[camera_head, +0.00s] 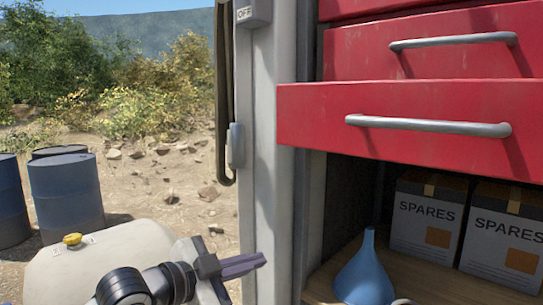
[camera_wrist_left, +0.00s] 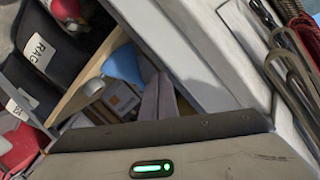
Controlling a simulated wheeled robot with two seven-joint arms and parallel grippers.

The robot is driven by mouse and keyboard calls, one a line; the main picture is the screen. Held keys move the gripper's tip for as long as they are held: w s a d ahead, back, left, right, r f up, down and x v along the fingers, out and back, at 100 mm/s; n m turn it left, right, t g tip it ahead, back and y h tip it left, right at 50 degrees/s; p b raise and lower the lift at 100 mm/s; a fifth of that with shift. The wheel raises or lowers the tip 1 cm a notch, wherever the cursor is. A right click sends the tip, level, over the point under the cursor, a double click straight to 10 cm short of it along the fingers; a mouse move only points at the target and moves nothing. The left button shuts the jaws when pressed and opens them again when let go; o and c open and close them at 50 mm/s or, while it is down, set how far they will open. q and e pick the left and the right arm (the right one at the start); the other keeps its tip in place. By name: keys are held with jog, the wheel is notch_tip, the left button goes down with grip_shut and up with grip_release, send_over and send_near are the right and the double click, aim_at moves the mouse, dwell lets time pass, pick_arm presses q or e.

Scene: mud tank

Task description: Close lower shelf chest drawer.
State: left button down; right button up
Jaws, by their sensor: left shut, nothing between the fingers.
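The red drawer chest fills the upper right of the head view. Its lower drawer (camera_head: 310,103), with a grey bar handle (camera_head: 428,125), stands out further than the drawer above (camera_head: 350,58), so it is open. How far it is out is hard to tell. My left gripper (camera_head: 262,259) is shut and empty, in front of the pale post, left of and below the lower drawer. It is apart from the drawer and handle. Its closed fingers also show in the left wrist view (camera_wrist_left: 158,98), where I cannot make out the drawer. My right gripper is not in view.
Below the drawer, a wooden shelf holds a blue funnel (camera_head: 364,272) and SPARES boxes (camera_head: 428,217). The pale post (camera_head: 268,170) stands at the shelf's left edge. A cream tank (camera_head: 105,265) and blue barrels (camera_head: 66,195) are at left. Black RAG bags (camera_wrist_left: 52,62) show in the wrist view.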

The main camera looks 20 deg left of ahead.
pick_arm(q)
jog(key=s+r+m+t+h+b, duration=0.1)
jog(key=s+r+m, duration=0.25)
jog(key=r, duration=0.55)
jog(key=s+r+m+t+b, duration=0.1)
jog(key=s+r+m, duration=0.25)
jog(key=r, duration=0.65)
jog(key=s+r+m+b, duration=0.2)
jog(key=s+r+m, duration=0.3)
jog(key=s, duration=0.6)
jog(key=n+p, duration=0.1)
jog(key=p, duration=0.3)
send_near(281, 139)
jog(key=shift+t, duration=0.3)
jog(key=p+x, duration=0.1)
jog(key=x, duration=0.5)
jog(key=shift+w+d+f, duration=0.15)
jog(key=shift+f, duration=0.05)
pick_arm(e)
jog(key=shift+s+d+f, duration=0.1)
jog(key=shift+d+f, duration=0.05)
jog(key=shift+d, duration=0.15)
